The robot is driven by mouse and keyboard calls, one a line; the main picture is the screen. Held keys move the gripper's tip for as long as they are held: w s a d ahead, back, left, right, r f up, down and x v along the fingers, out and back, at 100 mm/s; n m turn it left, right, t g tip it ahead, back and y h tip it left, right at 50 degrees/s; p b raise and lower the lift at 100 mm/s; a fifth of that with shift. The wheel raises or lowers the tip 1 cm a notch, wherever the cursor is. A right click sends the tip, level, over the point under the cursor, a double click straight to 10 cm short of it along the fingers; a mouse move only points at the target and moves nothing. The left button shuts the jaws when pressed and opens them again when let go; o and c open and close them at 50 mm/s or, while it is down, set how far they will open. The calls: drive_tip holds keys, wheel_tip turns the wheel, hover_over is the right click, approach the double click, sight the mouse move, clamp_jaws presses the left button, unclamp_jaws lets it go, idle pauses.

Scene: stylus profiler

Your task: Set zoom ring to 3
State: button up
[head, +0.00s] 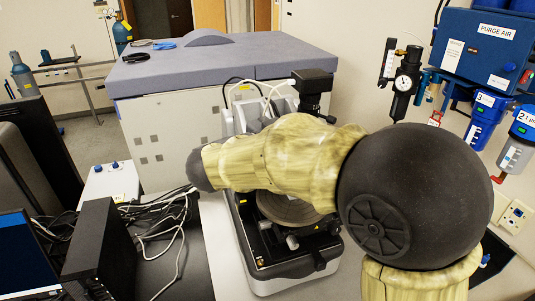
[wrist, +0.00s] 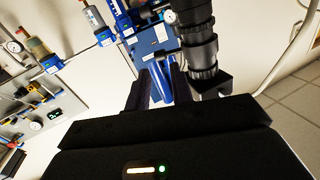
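The black lens tube with the zoom ring (wrist: 202,56) stands upright in the wrist view, right of centre. It has several ridged bands, and no numbers can be read on it. My gripper (wrist: 159,72) shows as two dark fingers left of the tube, with a gap between them and nothing held. The fingers point into the scene; whether they touch the tube cannot be told, but they are not around it. In the head view the black camera head (head: 312,86) of the profiler (head: 262,262) rises behind my arm; the arm hides the tube below it and my gripper.
A blue purge air box (head: 482,42), a gauge (head: 404,84) and blue-topped filters (head: 485,118) hang on the wall at right. A large grey-topped cabinet (head: 225,62) stands behind. A black box (head: 98,248) and loose cables (head: 165,225) lie at left.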

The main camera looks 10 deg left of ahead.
drive_tip(key=b+v, duration=0.3)
drive_tip(key=v, duration=0.6)
drive_tip(key=shift+a, duration=0.2)
drive_tip(key=shift+s, duration=0.15)
